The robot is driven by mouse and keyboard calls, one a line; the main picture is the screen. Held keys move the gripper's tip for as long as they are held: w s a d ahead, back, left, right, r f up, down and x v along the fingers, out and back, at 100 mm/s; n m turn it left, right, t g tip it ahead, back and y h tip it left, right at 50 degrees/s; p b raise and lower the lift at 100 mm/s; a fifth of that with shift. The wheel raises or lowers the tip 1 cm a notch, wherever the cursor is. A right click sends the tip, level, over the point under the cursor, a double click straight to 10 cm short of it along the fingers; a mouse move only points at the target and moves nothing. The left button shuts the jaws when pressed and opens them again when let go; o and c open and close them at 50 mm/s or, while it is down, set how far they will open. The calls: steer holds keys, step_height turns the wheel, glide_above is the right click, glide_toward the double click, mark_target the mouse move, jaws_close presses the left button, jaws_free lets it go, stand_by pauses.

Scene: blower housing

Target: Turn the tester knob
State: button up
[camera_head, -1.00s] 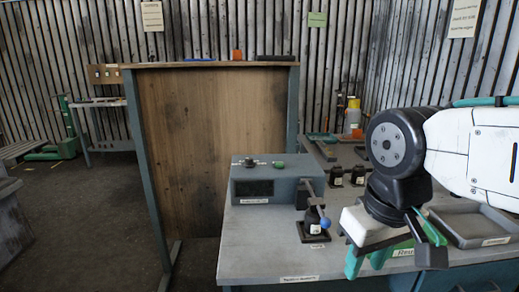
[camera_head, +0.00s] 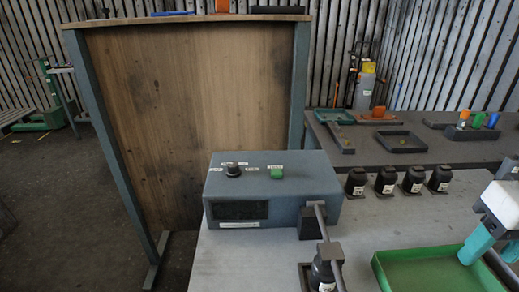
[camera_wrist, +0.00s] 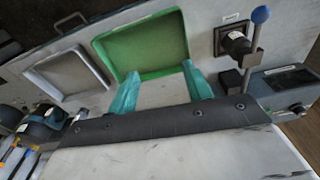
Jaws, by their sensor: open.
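The tester (camera_head: 270,200) is a blue-grey box on the bench, with a dark display on its front. Its black knob (camera_head: 233,170) stands on the top at the left, between small labels. A green button (camera_head: 277,172) is to its right. In the wrist view the tester (camera_wrist: 283,98) is at the right edge, with a dark round knob (camera_wrist: 298,108) partly visible. My gripper (camera_head: 492,245) is open and empty, with teal fingers, at the right of the head view, well apart from the tester. In the wrist view my gripper (camera_wrist: 160,70) is over the bench near the green tray.
A lever (camera_head: 322,225) on the tester's right side reaches over a black part (camera_head: 322,272). A green tray (camera_head: 440,270) lies at front right. Several black parts (camera_head: 386,180) stand behind it. A wooden panel (camera_head: 190,110) rises behind the tester. The space above the tester is clear.

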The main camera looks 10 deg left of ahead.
steer(key=w+a+r+n, duration=0.5)
steer(key=w+a+n, duration=0.25)
steer(key=w, duration=0.45)
steer(key=n+g, duration=0.1)
steer(key=n, duration=1.5)
glide_above(233, 164)
step_height(233, 164, down, 5)
steer(key=shift+r, duration=0.15)
steer(key=shift+a+f, duration=0.1)
steer(key=shift+f, duration=0.25)
step_height(233, 164, down, 7)
steer(key=shift+f, duration=0.1)
steer(key=c, duration=1)
